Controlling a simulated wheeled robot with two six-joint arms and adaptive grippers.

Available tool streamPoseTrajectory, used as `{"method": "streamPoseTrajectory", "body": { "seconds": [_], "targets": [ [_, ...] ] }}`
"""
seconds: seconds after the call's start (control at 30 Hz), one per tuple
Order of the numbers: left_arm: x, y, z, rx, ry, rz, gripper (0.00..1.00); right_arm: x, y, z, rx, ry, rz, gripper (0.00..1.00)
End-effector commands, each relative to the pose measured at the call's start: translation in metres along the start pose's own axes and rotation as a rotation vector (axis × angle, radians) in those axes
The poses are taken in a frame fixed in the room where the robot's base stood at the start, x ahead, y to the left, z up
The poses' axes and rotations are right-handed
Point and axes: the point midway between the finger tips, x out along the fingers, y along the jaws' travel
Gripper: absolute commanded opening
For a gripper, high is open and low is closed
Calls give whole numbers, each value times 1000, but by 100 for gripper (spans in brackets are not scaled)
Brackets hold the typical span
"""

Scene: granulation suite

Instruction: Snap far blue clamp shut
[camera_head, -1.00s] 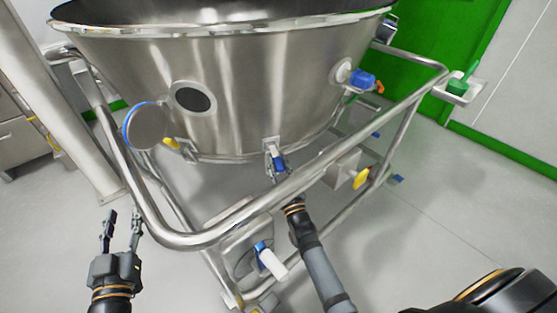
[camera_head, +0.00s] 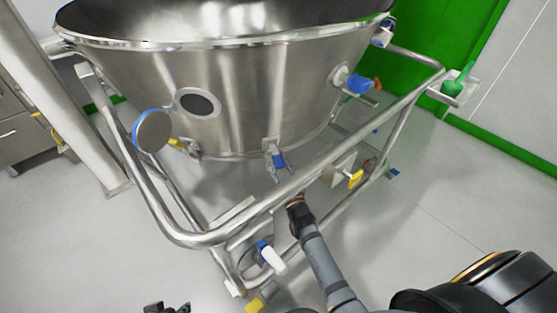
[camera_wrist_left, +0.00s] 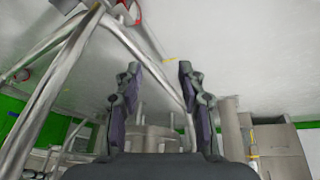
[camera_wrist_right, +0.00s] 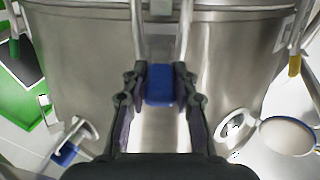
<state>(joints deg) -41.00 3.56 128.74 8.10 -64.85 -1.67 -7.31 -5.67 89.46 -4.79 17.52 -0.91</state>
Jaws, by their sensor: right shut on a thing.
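A blue clamp (camera_head: 278,160) sits low on the front of the steel bowl, at its bottom seam. My right gripper (camera_wrist_right: 160,72) is shut on its blue handle (camera_wrist_right: 160,88), which shows between the fingers in the right wrist view. In the head view the frame rail partly hides this gripper.
A steel tube rail (camera_head: 225,237) runs around the bowl (camera_head: 250,85), above my right forearm. A round blue-edged port cover (camera_head: 153,131) hangs open at the left.

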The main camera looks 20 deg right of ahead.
Motion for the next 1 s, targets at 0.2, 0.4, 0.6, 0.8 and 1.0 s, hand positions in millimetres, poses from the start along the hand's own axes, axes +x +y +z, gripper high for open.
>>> {"method": "streamPoseTrajectory", "body": {
  "seconds": [0.2, 0.4, 0.6, 0.8, 1.0],
  "targets": [
    [-1, 1, 11, -2, -44, 3, 40, 3, 0, -6, 0, 8, 0, 0],
    [-1, 1, 12, -2, -47, 3, 40, 2, 0, -5, 0, 7, 0, 0],
    [-1, 1, 11, -2, -47, 3, 40, 2, 0, -5, 0, 7, 0, 33],
    [-1, 1, 11, -2, -47, 3, 40, 1, 0, -3, 0, 2, 0, 51],
    [-1, 1, 11, -2, -45, 2, 40, 0, 0, -2, 0, -1, 0, 51]
  ]
}}
